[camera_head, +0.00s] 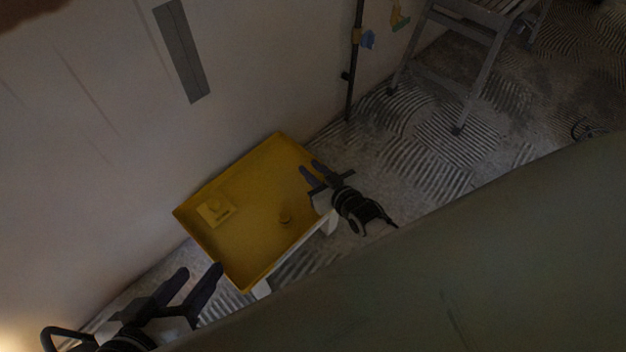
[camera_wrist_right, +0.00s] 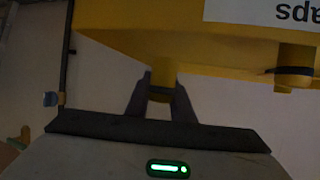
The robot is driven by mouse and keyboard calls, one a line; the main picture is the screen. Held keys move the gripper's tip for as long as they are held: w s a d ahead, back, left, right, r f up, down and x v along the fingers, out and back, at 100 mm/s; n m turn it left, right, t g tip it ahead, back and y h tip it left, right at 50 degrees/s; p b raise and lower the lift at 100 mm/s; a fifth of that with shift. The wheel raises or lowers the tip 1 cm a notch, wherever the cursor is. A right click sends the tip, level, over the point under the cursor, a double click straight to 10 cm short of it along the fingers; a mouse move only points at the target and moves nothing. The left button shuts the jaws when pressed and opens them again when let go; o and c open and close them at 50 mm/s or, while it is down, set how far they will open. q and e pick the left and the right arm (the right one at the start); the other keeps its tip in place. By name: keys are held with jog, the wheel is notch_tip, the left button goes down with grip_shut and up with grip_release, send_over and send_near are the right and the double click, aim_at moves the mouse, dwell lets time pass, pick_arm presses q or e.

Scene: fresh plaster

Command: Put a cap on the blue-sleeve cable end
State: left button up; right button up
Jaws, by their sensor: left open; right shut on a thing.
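A yellow tray (camera_head: 243,282) stands below the wall. My right gripper (camera_head: 308,171) is by the tray's right edge. In the wrist view it (camera_wrist_right: 160,92) is shut on a small yellow-brown piece, probably a cap, partly hidden by the fingers. My left gripper (camera_head: 200,272) is open and empty near the tray's front-left corner.
A grey stepladder (camera_head: 478,80) stands at the upper right. A large dark surface (camera_head: 480,270) fills the lower right. Ridged floor (camera_head: 430,150) is clear between.

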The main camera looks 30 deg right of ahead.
notch_tip(320, 180, down, 3)
jog(key=shift+f+b, duration=0.15)
jog(key=shift+b, duration=0.45)
pick_arm(q)
jog(key=shift+d+r+t+h, duration=0.3)
jog(key=shift+d+r, duration=0.25)
jog(key=shift+r, duration=0.25)
pick_arm(e)
jog(key=shift+f, duration=0.2)
jog(key=o, duration=1)
pick_arm(q)
jog(key=shift+w, duration=0.1)
